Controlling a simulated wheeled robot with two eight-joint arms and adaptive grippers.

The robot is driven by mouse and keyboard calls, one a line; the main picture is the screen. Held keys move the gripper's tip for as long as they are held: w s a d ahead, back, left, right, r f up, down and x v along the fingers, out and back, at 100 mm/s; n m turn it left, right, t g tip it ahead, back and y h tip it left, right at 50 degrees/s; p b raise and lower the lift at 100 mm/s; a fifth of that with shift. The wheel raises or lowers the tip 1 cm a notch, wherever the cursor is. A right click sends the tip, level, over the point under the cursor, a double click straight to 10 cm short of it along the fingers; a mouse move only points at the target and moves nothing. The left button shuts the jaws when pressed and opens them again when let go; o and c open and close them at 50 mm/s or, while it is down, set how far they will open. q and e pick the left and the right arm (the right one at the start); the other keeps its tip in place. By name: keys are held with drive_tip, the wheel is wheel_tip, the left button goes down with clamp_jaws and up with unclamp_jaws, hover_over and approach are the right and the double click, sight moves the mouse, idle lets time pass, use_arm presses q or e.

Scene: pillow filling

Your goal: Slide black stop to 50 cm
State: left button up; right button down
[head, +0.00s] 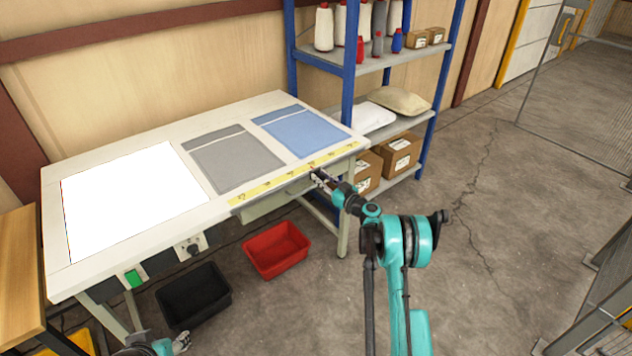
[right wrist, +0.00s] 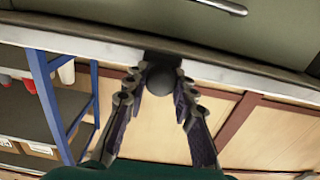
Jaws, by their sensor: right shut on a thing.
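The yellow measuring strip (head: 270,186) runs along the table's front edge; its numbers are too small to read surely. My right gripper (head: 316,178) is at this edge, toward the strip's right half. In the right wrist view the black stop (right wrist: 162,79) shows as a dark rounded knob at the table edge, between the fingertips of the right gripper (right wrist: 160,88), which is shut on it. In the head view the stop is largely hidden by the gripper. My left gripper (head: 181,343) is low at the bottom, away from the table top; its jaw state is unclear.
The table (head: 112,256) carries a white panel (head: 130,200), a grey cover (head: 232,160) and a blue cover (head: 300,132). A red bin (head: 276,250) and black bin (head: 194,295) stand on the floor. A blue-framed shelf (head: 349,75) stands behind at right.

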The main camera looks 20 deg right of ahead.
drive_tip(key=shift+w+d, duration=0.35)
drive_tip(key=shift+d, duration=0.45)
drive_tip(key=c, duration=1.3)
unclamp_jaws()
drive_tip(key=shift+o, duration=0.2)
drive_tip(key=shift+s, duration=0.1)
drive_tip(key=v, duration=1.1)
drive_tip(key=shift+s, duration=0.4)
drive_tip(key=shift+d, duration=0.15)
